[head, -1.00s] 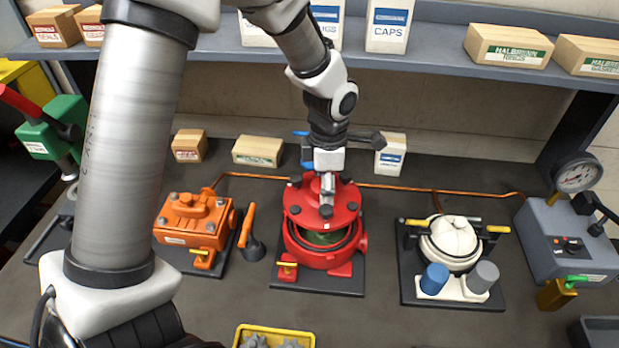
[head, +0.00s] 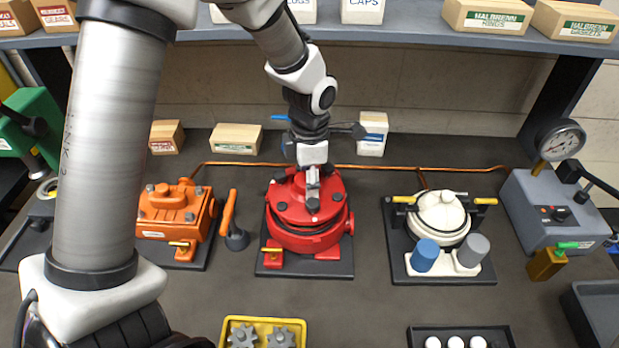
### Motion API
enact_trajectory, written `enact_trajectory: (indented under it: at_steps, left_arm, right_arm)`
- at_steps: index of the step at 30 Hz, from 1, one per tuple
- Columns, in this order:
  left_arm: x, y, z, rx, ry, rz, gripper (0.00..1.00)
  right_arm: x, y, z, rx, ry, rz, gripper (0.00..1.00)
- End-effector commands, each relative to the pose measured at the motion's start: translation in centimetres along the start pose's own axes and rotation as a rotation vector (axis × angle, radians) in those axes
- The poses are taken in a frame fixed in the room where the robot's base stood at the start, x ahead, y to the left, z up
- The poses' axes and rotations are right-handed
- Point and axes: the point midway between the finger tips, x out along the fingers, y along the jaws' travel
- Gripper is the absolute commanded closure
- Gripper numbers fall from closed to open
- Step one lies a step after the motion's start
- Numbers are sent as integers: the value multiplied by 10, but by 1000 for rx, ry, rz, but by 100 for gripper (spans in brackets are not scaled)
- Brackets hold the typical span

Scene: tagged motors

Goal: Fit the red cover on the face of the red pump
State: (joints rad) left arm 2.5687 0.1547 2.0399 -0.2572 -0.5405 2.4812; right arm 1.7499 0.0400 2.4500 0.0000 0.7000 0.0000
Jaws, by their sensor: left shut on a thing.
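The red cover (head: 290,199) is a round red disc with dark bolts around its rim. It lies over the top of the red pump (head: 305,240), which stands on a dark square plate. A thin dark gap shows along part of the seam, so I cannot tell whether the cover is fully seated. My left gripper (head: 313,184) is above the cover and shut on it at its middle; its fingertips are partly hidden. My right gripper is not in view.
An orange pump (head: 176,208) and an orange-handled tool (head: 231,222) stand left of the red pump. A white pump (head: 441,218) stands right, beside a grey gauge box (head: 550,215). A yellow tray (head: 263,322) of gears and a dark tray (head: 458,329) lie in front. A shelf (head: 400,30) runs overhead.

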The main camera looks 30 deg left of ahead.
Motion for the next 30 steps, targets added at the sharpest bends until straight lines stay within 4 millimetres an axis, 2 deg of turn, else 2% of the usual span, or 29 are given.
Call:
enact_trajectory:
  at_steps: [30]
  left_arm:
    - [16, 1, 0, 0, -2, 2, 100]
  right_arm:
    - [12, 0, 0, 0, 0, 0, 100]
